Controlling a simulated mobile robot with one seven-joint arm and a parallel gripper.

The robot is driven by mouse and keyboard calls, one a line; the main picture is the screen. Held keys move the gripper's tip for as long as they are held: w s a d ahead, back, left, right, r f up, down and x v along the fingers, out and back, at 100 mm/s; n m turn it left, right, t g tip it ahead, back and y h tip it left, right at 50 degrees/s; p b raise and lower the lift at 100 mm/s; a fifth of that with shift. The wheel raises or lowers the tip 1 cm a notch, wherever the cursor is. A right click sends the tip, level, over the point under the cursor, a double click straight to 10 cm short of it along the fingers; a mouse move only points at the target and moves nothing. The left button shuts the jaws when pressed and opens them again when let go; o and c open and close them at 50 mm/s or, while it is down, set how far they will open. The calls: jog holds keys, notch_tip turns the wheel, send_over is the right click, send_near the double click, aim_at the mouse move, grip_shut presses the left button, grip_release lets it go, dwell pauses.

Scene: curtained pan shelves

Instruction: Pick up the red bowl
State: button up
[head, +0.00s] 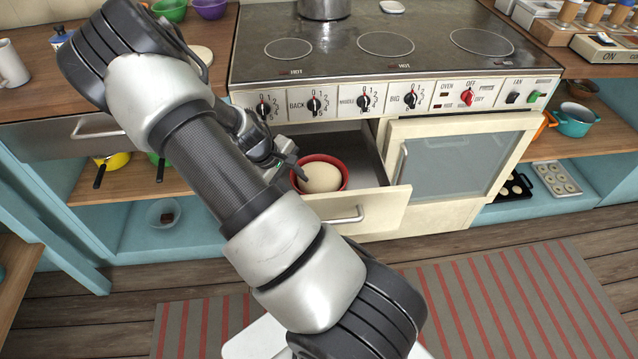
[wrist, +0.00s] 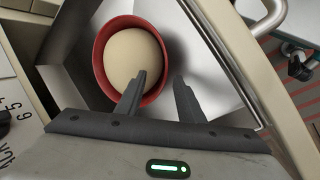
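The red bowl (head: 345,178) sits in the open drawer (head: 366,212) below the stove, with a pale round dough-like ball (head: 322,178) in it. In the wrist view, the bowl (wrist: 99,62) is at upper centre with the ball (wrist: 130,55) filling most of it. My gripper (head: 298,168) is at the bowl's left side in the head view. In the wrist view, my gripper (wrist: 159,76) is open, one finger over the bowl's inside and the other outside, with the rim between them in the picture. Whether either finger touches the bowl is unclear.
The stove front with knobs (head: 365,98) is just above the drawer. The oven door (head: 462,160) is to its right. A metal pot (head: 324,8) stands on the stove. Side shelves hold pans, including a yellow one (head: 113,161). A striped rug (head: 500,300) covers clear floor.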

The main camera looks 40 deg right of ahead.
aim_at(301, 190)
jog(key=b+x, duration=0.1)
jog(key=x, duration=0.4)
jog(key=shift+s+a+f, duration=0.1)
jog(key=shift+s+a, duration=0.05)
grip_shut()
